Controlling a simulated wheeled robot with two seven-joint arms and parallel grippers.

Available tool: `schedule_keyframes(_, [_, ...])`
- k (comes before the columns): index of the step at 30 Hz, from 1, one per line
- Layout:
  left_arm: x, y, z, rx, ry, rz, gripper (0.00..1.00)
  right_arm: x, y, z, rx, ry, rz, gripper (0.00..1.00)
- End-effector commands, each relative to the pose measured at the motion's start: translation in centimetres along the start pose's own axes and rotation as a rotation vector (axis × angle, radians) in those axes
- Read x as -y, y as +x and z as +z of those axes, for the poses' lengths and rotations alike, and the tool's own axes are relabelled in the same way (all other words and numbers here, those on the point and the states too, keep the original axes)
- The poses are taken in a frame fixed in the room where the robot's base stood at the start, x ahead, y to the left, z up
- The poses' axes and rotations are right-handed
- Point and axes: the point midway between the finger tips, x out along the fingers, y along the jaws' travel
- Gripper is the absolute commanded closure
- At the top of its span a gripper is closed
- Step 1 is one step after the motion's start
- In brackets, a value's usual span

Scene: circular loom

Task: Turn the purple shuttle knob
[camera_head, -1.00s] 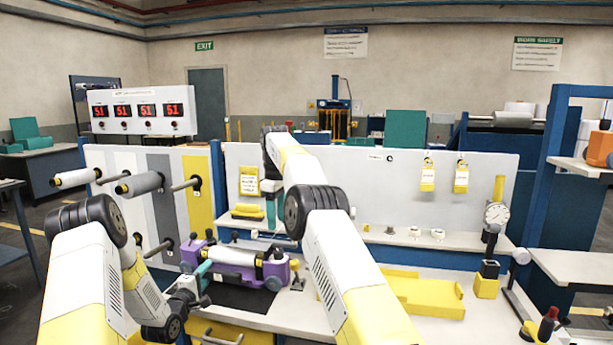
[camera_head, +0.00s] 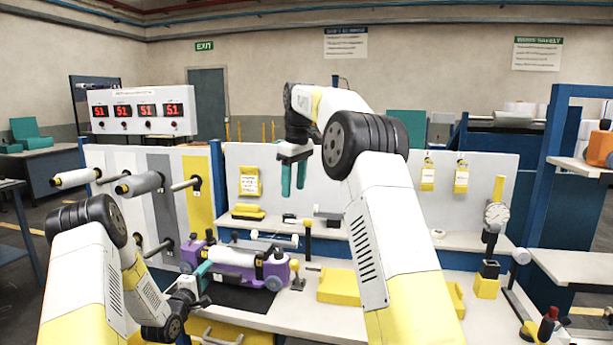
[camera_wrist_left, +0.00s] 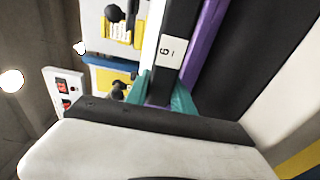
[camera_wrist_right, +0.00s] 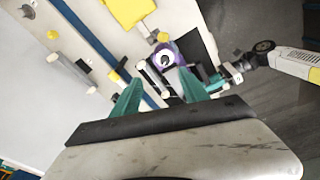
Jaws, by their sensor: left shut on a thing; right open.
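The purple shuttle (camera_head: 228,270) lies on a dark mat at the left of the bench, with a pale roll along its top. It has black knobs on its upper side and a round end facing right. My left gripper (camera_head: 205,272) is shut on its left end; the left wrist view shows teal fingers around a purple and black part (camera_wrist_left: 163,88). My right gripper (camera_head: 294,188) is open and empty, fingers down, in the air above and right of the shuttle. In the right wrist view, the shuttle's round white-ringed end (camera_wrist_right: 165,60) shows beyond the fingertips.
A yellow block (camera_head: 338,287) lies right of the shuttle. A small stand with a black knob (camera_head: 298,283) stands between them. Behind are a shelf (camera_head: 400,235) with small parts and an upright white panel (camera_head: 390,185). A dial gauge (camera_head: 496,215) stands at the right.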

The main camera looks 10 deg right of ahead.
Motion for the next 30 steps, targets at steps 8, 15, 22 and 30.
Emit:
schedule_keyframes(8, [0.9, -0.3, 0.1, 0.0, -0.004, -0.022, 1.0, 1.4, -3.7, 3.4, -0.052, 0.097, 0.02, 0.48])
schedule_keyframes(15, [0.9, -0.3, 0.1, 0.0, -0.004, -0.023, 1.0, 2.4, -5.0, 5.3, -0.079, 0.148, 0.028, 0.48])
schedule_keyframes(22, [0.9, -0.3, 0.1, 0.0, -0.004, -0.023, 1.0, 2.6, -5.3, 5.7, -0.086, 0.161, 0.03, 0.48])
schedule_keyframes(30, [0.9, -0.3, 0.1, 0.0, -0.004, -0.023, 1.0, 2.6, -5.3, 5.7, -0.085, 0.16, 0.03, 0.48])
